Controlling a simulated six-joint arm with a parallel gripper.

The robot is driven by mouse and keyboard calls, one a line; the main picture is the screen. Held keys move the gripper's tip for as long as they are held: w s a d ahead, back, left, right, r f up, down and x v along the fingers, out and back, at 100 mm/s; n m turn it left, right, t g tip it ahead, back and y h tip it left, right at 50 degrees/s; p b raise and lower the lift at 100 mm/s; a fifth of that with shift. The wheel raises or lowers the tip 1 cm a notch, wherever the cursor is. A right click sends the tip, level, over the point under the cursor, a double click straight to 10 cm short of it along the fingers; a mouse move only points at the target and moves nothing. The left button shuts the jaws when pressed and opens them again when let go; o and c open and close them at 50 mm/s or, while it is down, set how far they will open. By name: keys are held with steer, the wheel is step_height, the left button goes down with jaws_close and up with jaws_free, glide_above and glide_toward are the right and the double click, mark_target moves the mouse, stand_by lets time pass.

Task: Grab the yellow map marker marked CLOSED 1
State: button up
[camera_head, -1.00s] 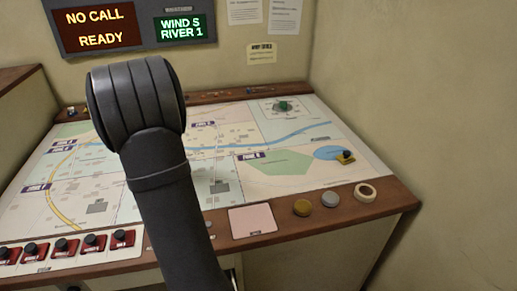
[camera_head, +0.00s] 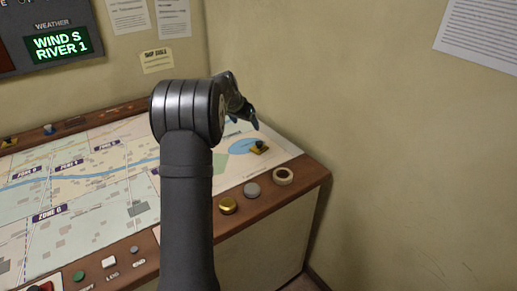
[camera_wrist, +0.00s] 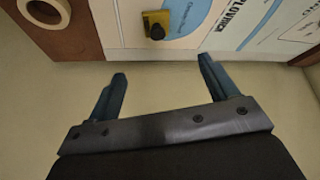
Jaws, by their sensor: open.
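A yellow marker (camera_head: 259,149) with a dark knob lies at the right end of the map (camera_head: 225,186), beside a blue lake patch. In the wrist view the yellow marker (camera_wrist: 156,22) is at the top, a little left of centre. No lettering is readable on it. My gripper (camera_wrist: 162,68) is open and empty, and its fingers point toward the marker with a gap between. In the head view my gripper (camera_head: 246,112) shows partly behind my wrist, above the map and just up-left of the marker.
A tape ring (camera_head: 283,176), a grey disc (camera_head: 252,190) and a gold disc (camera_head: 228,205) lie on the wooden front edge. The wall (camera_head: 390,140) stands close at the right. Another yellow piece (camera_head: 9,142) sits at the far left back edge.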

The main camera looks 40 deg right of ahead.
glide_toward(259, 143)
steer(key=x, duration=0.4)
steer(key=shift+d+f, duration=0.2)
steer(key=shift+f, duration=0.05)
steer(key=shift+x, duration=2.85)
steer(key=shift+w+r, duration=0.1)
steer(key=shift+w, duration=0.05)
steer(key=c, duration=1.1)
